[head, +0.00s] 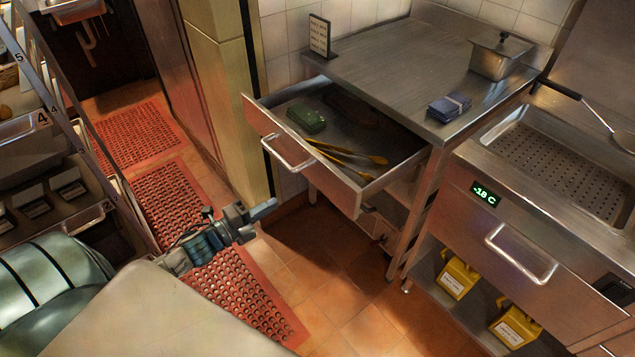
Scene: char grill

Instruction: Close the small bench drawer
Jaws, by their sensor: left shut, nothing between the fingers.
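The small bench drawer (321,176) is pulled far out from under the steel bench (420,55). Its bar handle (287,155) is on the front panel, which faces the lower left. Inside the drawer lie a green box-like item (306,118), yellow-handled tongs (345,153) and a dark brown item (352,108) partly under the bench top. My left gripper (266,209) is below and left of the drawer front in the picture, apart from the handle. Its fingers are shut and empty. My right gripper is not in view.
A lidded steel pan (499,56), blue folded cloths (449,107) and a small sign (319,36) stand on the bench. Red mats (180,205) cover the floor at left.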

